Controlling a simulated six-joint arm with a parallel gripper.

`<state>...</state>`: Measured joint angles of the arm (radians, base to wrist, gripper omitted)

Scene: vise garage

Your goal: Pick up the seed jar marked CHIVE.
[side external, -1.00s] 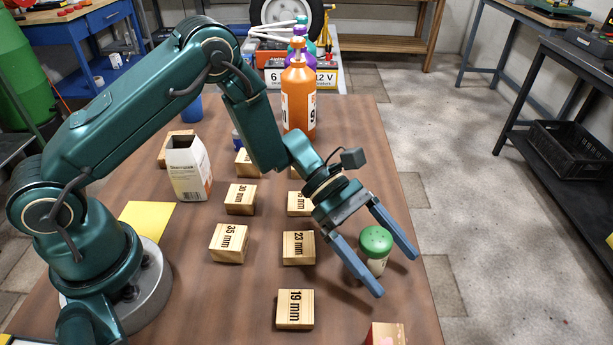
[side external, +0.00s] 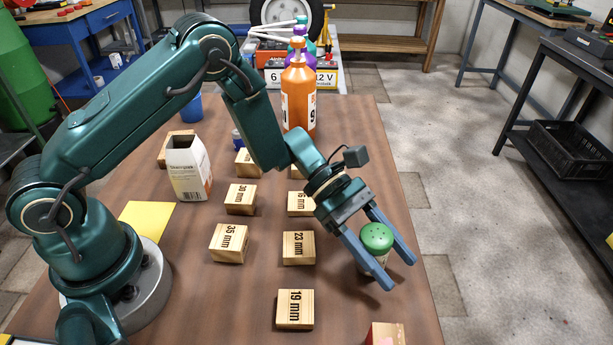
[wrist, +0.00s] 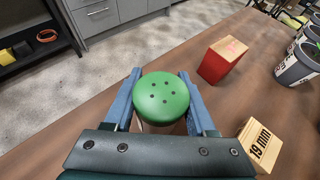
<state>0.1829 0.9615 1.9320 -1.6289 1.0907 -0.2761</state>
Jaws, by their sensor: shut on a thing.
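A jar with a round green lid (side external: 376,237) pierced with several holes and a pale body stands near the right edge of the brown table. My gripper (side external: 400,273) is tilted down over it, with its two blue fingers shut on the jar's sides. In the wrist view the green lid (wrist: 161,98) sits between the fingers of my gripper (wrist: 160,72). The jar looks upright and at table level. No writing on the jar shows in either view, so I cannot read CHIVE on it.
Wooden blocks marked 23 mm (side external: 298,248), 19 mm (side external: 295,309) and 35 mm (side external: 229,243) stand left of the jar. An orange bottle (side external: 298,95) and a carton (side external: 187,168) stand farther back.

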